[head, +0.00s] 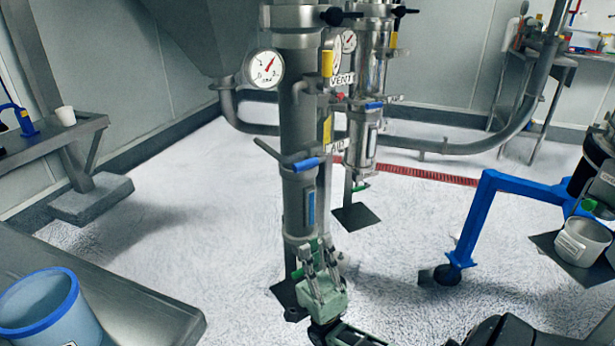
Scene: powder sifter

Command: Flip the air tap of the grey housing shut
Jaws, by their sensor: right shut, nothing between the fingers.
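The grey housing (298,120) stands upright in the middle of the head view, with a round gauge on its left. Its taps include a blue-handled one (306,164) at mid height with a lever out to the left, and two yellow-handled ones (327,64) along its right side. A green handle (297,274) shows low down, partly hidden by my gripper. My right gripper (318,248), pale green with metal fingers, is shut and empty, pointing up in front of the housing's lower end. My left gripper is out of view.
A second metal housing (366,60) stands close behind on the right, with a VENT label between. A blue wheeled frame (478,210) stands at the right, near a metal cup (582,242). A blue bucket (45,305) sits on the left bench. Open floor lies left.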

